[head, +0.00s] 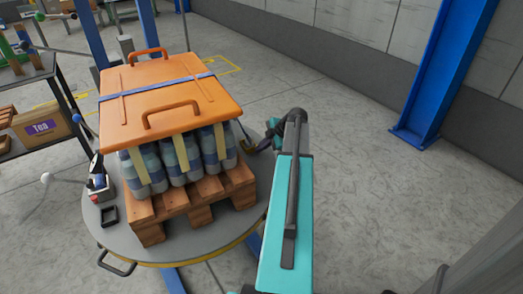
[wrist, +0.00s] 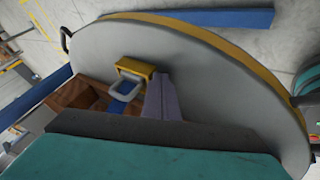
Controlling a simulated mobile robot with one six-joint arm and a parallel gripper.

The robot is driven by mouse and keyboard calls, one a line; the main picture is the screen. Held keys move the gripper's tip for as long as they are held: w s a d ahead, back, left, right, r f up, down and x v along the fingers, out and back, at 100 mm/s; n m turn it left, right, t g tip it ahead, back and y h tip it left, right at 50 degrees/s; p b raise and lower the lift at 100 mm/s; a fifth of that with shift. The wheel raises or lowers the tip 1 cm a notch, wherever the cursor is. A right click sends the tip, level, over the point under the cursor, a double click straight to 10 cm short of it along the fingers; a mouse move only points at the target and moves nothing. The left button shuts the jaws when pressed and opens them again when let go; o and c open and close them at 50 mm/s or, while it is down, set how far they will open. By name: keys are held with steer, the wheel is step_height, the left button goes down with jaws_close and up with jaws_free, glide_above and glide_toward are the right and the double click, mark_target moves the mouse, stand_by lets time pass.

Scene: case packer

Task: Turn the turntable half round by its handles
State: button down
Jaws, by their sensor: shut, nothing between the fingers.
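The turntable (head: 190,246) is a round grey disc with a yellow rim. It carries a wooden pallet (head: 176,203) stacked with grey-blue bundles (head: 185,158) under an orange lid (head: 150,98). A dark handle (head: 116,266) sticks out from its front-left rim. In the wrist view the turntable (wrist: 215,75) fills much of the picture, and a dark handle (wrist: 66,39) shows at its left rim. My gripper (wrist: 160,78) is shut and empty, over the disc near a yellow block with a grey loop (wrist: 134,72). In the head view my teal arm hides the turntable's right side.
A red-and-white control box (head: 101,188) sits on the disc's left edge. A shelf with a Tea carton (head: 43,127) stands at left. A blue post (head: 432,75) stands by the wall at right. The floor between is clear.

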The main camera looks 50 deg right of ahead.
mark_target(257, 142)
steer(key=shift+w+d, duration=0.1)
stand_by(0.3)
steer(key=shift+n+y, duration=0.5)
steer(key=shift+n, duration=0.3)
steer(key=shift+w+d+b, duration=0.25)
steer(key=shift+w+d, duration=0.3)
steer(key=shift+w, duration=0.35)
steer(key=shift+w+d+b, duration=0.2)
steer(key=shift+w+d, duration=0.35)
steer(key=shift+w, duration=0.3)
steer(key=shift+s+a, duration=0.15)
steer(key=shift+s, duration=0.05)
steer(key=shift+s+a, duration=0.25)
steer(key=shift+s, duration=0.25)
steer(key=s, duration=0.2)
steer(key=s+b, duration=0.1)
steer(key=shift+a+r, duration=0.25)
steer(key=shift+r, duration=0.15)
steer(key=v, duration=0.9)
steer(key=shift+p, duration=0.3)
steer(key=shift+d, duration=0.1)
